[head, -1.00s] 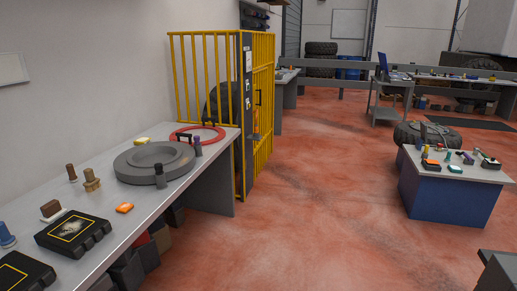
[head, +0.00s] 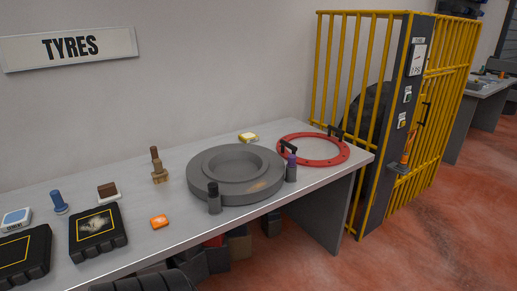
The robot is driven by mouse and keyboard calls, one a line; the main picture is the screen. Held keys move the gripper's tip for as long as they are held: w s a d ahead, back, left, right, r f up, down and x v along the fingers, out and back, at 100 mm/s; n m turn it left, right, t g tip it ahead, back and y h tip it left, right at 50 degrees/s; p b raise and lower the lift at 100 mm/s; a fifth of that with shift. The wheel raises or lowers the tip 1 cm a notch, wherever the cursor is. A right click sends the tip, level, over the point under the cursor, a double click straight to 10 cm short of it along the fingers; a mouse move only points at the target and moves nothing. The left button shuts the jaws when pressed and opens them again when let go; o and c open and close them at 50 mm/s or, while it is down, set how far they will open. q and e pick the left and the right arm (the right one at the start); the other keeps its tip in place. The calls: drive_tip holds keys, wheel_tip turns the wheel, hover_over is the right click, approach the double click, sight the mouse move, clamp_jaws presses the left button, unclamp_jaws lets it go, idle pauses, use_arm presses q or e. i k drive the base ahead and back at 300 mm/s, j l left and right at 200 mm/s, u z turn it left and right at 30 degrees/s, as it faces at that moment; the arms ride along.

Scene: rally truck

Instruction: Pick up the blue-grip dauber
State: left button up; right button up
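A small upright blue item (head: 59,202) with a wider foot stands on the grey workbench (head: 135,174) at the left. It looks like the blue-grip dauber, though its detail is too small to be sure. It stands behind the black case (head: 98,232) and left of a brown block (head: 108,191). Neither of my grippers shows in the head view.
A grey round turntable (head: 205,180), an orange item (head: 159,222), a dark bottle (head: 214,199), a purple-topped bottle (head: 291,168) and a red ring (head: 341,155) are on the bench. A yellow cage (head: 445,110) stands at the right. Red floor (head: 425,250) is open in front.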

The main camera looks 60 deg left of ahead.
sight(61, 208)
drive_tip(key=i+u, duration=0.1)
drive_tip(key=u, duration=0.35)
drive_tip(key=i+u, duration=0.1)
drive_tip(key=u, duration=0.35)
drive_tip(key=i+l+u, duration=0.1)
drive_tip(key=u, duration=0.35)
drive_tip(key=l+u, duration=0.15)
drive_tip(key=u, duration=0.3)
drive_tip(key=i, duration=0.05)
